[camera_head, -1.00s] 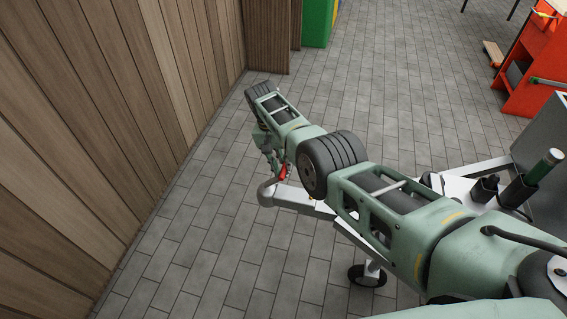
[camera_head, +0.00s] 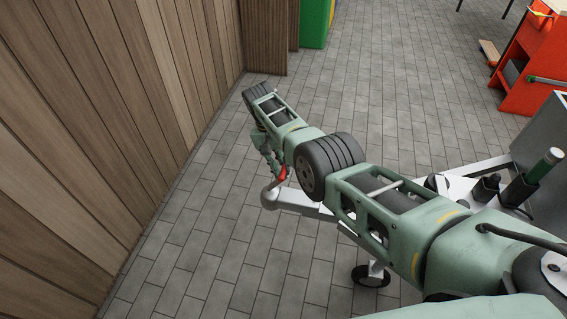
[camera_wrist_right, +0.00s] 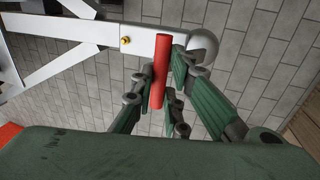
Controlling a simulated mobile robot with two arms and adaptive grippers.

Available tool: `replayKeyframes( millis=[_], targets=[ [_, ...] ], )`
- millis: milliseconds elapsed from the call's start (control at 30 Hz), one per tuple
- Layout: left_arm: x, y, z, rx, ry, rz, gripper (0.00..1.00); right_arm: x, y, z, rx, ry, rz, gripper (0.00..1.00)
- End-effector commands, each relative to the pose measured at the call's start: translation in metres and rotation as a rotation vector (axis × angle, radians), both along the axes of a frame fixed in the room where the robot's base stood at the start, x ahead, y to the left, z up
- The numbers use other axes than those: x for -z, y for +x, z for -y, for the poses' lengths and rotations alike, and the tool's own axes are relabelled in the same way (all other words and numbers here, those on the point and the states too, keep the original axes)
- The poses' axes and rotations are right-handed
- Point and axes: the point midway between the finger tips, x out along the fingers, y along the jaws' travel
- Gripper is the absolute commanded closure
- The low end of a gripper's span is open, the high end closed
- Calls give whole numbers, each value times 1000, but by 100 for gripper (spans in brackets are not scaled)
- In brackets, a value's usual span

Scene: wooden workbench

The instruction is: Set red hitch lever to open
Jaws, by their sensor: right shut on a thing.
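The red hitch lever (camera_wrist_right: 160,72) stands out from the white trailer tongue near its rounded coupler (camera_wrist_right: 203,43) in the right wrist view. In the head view only a small red part of the lever (camera_head: 283,173) shows, just above the coupler (camera_head: 270,197). My right gripper (camera_wrist_right: 164,74) is shut on the lever, with its green fingers on both sides of it. In the head view the right gripper (camera_head: 272,160) is partly hidden by my own arm. My left gripper is not in view.
A wooden plank wall (camera_head: 110,120) stands on the left, close to the coupler. The white trailer frame (camera_head: 308,207) runs right beneath my arm, with a small wheel (camera_head: 371,276). A red cabinet (camera_head: 528,70) stands at the far right. Paved floor lies open beyond.

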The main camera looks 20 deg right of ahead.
Motion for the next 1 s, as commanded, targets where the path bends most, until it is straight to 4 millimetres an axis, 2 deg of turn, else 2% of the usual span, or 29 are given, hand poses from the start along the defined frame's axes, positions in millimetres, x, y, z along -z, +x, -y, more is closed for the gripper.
replayKeyframes(
  millis=[33,67,100,300,767,867,1000],
  targets=[
    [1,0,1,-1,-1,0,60,-1,6,-15,-5,31,22,100],
    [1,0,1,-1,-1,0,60,-1,6,-15,-6,31,23,100],
    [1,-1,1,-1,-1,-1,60,-2,6,-15,-6,31,23,85],
    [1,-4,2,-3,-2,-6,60,-2,7,-15,-8,30,25,68],
    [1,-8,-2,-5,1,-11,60,-4,7,-14,-9,28,24,68],
    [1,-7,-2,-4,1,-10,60,-11,8,-15,-9,27,24,68],
    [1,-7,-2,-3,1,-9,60,-33,11,-18,-8,26,27,68]
  ],
)
